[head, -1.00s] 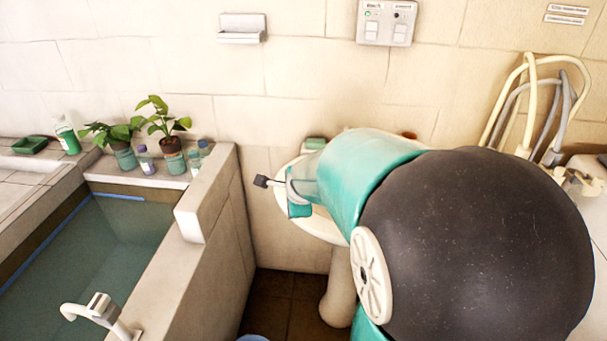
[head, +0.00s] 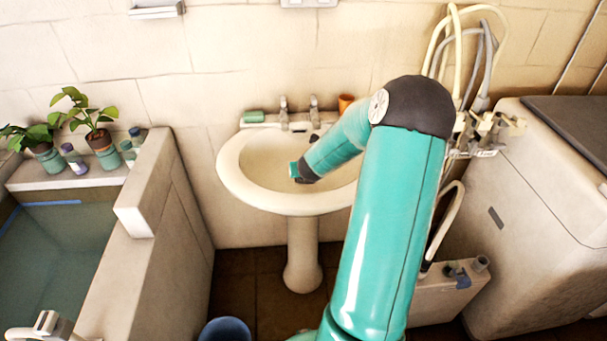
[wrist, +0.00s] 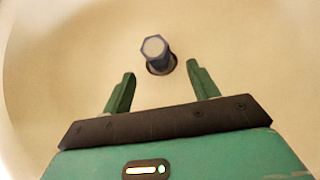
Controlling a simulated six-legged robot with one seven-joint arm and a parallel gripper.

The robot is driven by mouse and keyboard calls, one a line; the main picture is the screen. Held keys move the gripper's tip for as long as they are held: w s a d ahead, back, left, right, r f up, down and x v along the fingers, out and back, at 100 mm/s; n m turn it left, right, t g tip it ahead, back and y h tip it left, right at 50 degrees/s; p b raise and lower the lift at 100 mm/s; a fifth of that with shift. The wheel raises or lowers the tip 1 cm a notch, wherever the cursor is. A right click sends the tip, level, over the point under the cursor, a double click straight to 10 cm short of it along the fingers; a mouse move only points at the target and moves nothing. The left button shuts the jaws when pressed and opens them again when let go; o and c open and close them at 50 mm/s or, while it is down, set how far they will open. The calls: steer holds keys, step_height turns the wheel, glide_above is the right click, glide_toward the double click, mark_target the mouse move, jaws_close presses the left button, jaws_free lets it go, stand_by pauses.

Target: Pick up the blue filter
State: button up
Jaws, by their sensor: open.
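In the wrist view, the blue filter (wrist: 157,51) stands up from a dark round hole in the pale basin. It has a light six-sided top and a grey-blue body. My gripper (wrist: 160,77) is open, with its two green fingers apart and nothing between them. The filter is just beyond the fingertips, roughly in line with the gap. In the head view, my gripper (head: 300,172) is over the bowl of the white washbasin (head: 231,172). The filter cannot be made out there.
Two taps (head: 284,113) and a green soap block (head: 253,117) are on the basin's back edge, with an orange cup (head: 346,102) nearby. A stone tank wall (head: 160,190) stands left and a white washing machine (head: 540,190) right. A blue bucket (head: 225,331) is on the floor.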

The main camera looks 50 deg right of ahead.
steer(key=x, duration=0.8)
steer(key=shift+w+f, duration=0.1)
steer(key=shift+w, duration=0.1)
steer(key=c, duration=1)
